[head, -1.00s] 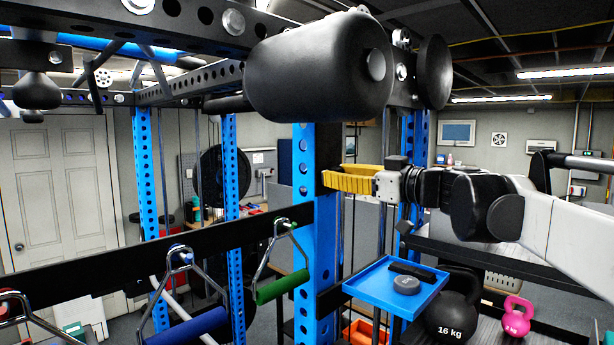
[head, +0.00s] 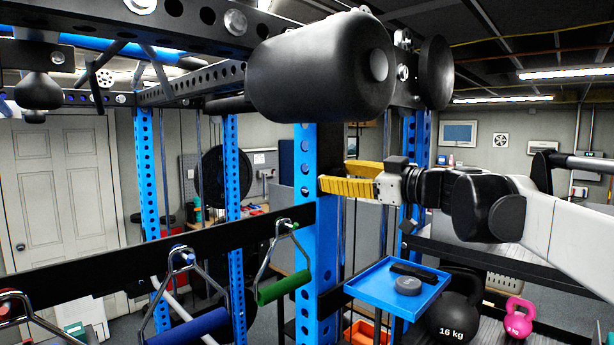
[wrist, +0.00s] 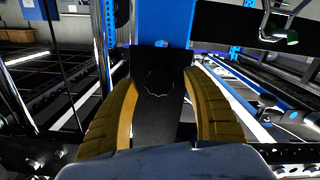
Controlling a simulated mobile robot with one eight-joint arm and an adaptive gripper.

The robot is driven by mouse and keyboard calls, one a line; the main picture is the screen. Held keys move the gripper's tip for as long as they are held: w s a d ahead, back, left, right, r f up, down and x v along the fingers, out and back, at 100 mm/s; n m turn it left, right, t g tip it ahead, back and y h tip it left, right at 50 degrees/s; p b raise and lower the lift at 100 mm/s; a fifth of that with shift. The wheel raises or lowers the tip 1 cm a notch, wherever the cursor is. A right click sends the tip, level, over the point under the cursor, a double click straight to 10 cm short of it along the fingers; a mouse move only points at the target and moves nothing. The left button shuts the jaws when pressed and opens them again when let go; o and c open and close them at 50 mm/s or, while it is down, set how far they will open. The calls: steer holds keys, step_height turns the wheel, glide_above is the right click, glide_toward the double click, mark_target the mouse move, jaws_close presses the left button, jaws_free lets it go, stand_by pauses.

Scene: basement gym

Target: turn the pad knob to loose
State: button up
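My gripper (head: 335,178) has two yellow fingers and reaches leftward to the blue upright (head: 306,230) in the head view. In the wrist view my gripper (wrist: 160,95) is open, with one finger on each side of a black plate. A dark, round knob with a scalloped edge (wrist: 160,79) shows on that plate, between the fingers, with visible gaps to both. I take it for the pad knob; its markings are too dark to read. In the head view I cannot make this knob out. A large black roller pad (head: 322,72) sits above the gripper.
A blue tray (head: 380,290) holding small dark items is below my gripper. A black kettlebell (head: 452,318) and a pink kettlebell (head: 516,318) stand at the lower right. Handles, including a green one (head: 283,288), hang from a black crossbar (head: 130,255) at left.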

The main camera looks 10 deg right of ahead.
steer(key=v, duration=1.2)
steer(key=shift+f, duration=0.1)
